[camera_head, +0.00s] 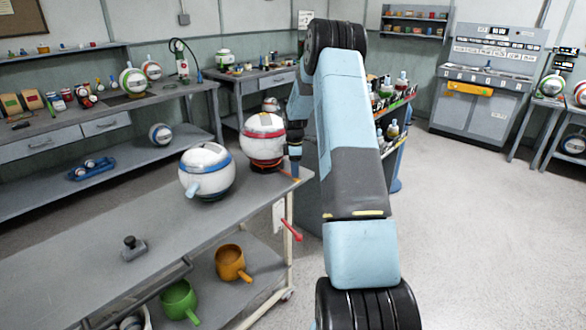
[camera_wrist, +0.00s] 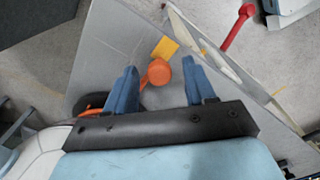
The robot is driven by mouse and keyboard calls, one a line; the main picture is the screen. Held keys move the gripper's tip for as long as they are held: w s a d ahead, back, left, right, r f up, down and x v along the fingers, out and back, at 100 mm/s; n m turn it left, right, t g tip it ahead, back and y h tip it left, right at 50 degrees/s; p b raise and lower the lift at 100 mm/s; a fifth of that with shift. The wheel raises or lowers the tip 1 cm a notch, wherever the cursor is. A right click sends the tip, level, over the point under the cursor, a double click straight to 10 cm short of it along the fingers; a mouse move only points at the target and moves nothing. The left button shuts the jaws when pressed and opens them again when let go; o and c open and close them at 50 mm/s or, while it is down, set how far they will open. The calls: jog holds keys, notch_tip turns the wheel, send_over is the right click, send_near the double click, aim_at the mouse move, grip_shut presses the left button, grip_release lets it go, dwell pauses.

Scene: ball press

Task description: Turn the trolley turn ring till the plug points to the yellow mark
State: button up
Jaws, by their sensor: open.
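The trolley (camera_head: 90,235) carries a white ball with a red band (camera_head: 263,140) near its far right corner. My gripper (camera_head: 294,165) is beside this ball, pointing down at the trolley top. In the wrist view my gripper (camera_wrist: 161,82) is open, with an orange plug (camera_wrist: 158,72) between its fingers. The plug's rounded end lies just beside the yellow mark (camera_wrist: 165,47) on the grey top. A dark round part (camera_wrist: 90,102) shows at the lower left, partly hidden. I cannot make out the turn ring clearly; the ball and gripper hide much of it.
A white ball with a blue band (camera_head: 207,171) and light-blue plug stands left of the red-banded one. A red lever (camera_head: 290,229) sticks out at the trolley's end. Floor to the right is clear.

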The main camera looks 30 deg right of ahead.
grip_shut()
dwell(0.5)
